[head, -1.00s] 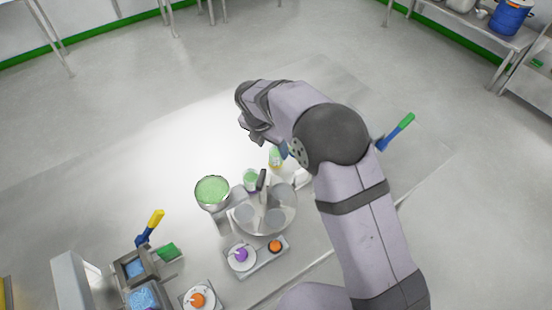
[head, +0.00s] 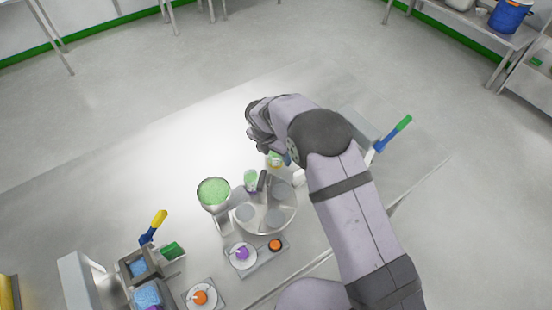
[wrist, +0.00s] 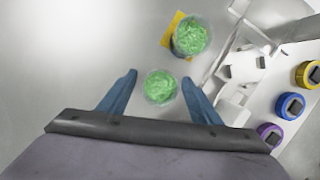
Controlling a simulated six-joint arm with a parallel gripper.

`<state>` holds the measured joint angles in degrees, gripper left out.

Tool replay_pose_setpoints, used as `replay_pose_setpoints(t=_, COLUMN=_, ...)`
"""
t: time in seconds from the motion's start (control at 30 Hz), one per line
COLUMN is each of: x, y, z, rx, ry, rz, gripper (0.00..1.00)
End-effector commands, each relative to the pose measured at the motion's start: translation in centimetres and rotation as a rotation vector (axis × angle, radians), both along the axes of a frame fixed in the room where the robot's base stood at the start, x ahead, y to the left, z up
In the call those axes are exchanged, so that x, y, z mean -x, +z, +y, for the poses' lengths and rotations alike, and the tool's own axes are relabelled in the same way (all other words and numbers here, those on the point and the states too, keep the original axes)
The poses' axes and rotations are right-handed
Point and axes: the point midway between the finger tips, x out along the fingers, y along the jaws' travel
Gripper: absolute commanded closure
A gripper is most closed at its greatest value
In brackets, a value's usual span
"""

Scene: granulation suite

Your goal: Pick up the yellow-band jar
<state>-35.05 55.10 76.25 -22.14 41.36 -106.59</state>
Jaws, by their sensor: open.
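In the wrist view a clear jar of green granules (wrist: 190,36) has a yellow patch at its left side, ahead of my fingers. A second clear jar of green granules (wrist: 160,87) shows between my fingertips; no band colour can be made out on it. My gripper (wrist: 159,76) is open, a blue finger on each side of this second jar, and is not closed on anything. My arm hides part of this area.
A round metal stand with grey discs (head: 274,218) and a cup of green granules (head: 213,191) stand close by. Yellow (wrist: 308,75), blue (wrist: 290,105) and purple (wrist: 270,135) round pieces lie at the wrist view's right. The table (head: 140,165) is clear on the left.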

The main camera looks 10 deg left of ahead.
Motion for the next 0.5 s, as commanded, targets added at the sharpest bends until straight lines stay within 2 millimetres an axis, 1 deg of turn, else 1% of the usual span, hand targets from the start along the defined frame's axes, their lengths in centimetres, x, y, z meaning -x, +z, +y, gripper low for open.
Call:
replay_pose_setpoints(t=0.07, x=0.0, y=0.0, z=-0.01, rx=0.0, ry=0.0, rz=0.0, gripper=0.42)
replay_pose_setpoints(t=0.1, x=0.01, y=0.01, z=-0.01, rx=0.0, ry=0.0, rz=0.0, gripper=0.52)
replay_pose_setpoints(t=0.17, x=0.01, y=0.01, z=-0.01, rx=0.0, ry=0.0, rz=0.0, gripper=0.66)
replay_pose_setpoints(t=0.2, x=0.01, y=0.02, z=-0.01, rx=0.0, ry=0.0, rz=0.0, gripper=0.76)
replay_pose_setpoints(t=0.27, x=0.02, y=0.02, z=-0.01, rx=0.001, ry=0.0, rz=0.0, gripper=0.89)
replay_pose_setpoints(t=0.5, x=-0.01, y=0.08, z=0.0, rx=0.0, ry=0.0, rz=0.0, gripper=0.89)
